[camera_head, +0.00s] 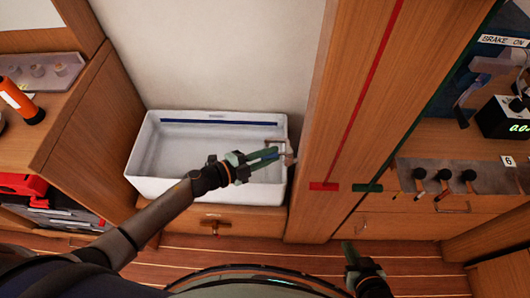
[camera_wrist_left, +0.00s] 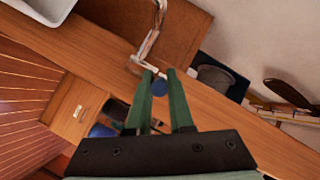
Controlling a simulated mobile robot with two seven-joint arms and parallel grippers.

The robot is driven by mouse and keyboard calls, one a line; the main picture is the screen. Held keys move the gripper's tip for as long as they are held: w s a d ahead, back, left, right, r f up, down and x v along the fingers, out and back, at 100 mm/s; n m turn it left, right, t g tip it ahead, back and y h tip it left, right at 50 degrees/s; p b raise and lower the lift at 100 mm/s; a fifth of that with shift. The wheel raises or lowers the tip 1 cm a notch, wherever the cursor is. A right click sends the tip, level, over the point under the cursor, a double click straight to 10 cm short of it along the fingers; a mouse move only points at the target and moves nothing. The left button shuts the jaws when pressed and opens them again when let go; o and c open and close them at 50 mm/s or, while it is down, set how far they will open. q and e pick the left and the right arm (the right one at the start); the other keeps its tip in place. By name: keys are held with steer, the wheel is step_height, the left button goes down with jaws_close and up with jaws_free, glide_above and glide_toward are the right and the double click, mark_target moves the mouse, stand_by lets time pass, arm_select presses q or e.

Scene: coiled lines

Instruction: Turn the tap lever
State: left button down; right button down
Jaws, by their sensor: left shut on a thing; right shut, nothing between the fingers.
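The tap (camera_head: 289,160) stands at the right rim of the white basin, small and partly covered by my left gripper in the head view. In the left wrist view the tap's metal pipe (camera_wrist_left: 149,45) rises just beyond the fingertips, with a short pale lever (camera_wrist_left: 136,69) at its lower end. My left gripper (camera_head: 277,154) is at the tap, its green fingers (camera_wrist_left: 160,74) closed on the lever with a narrow gap between them. A round blue thing (camera_wrist_left: 158,88) shows between the fingers; whether they touch it I cannot tell. My right gripper (camera_head: 349,250) is shut and empty, low and apart from the tap.
The white basin (camera_head: 148,186) lies under my left forearm. A wooden post (camera_head: 335,120) with a red line stands close right of the tap. A panel with several black knobs (camera_head: 490,177) is at right.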

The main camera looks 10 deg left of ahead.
arm_select(q)
steer(key=c, duration=0.8)
jaws_free()
steer(key=shift+a, duration=0.1)
steer(key=v, duration=1.2)
steer(key=shift+s+a+r, duration=0.1)
steer(key=shift+a, duration=0.05)
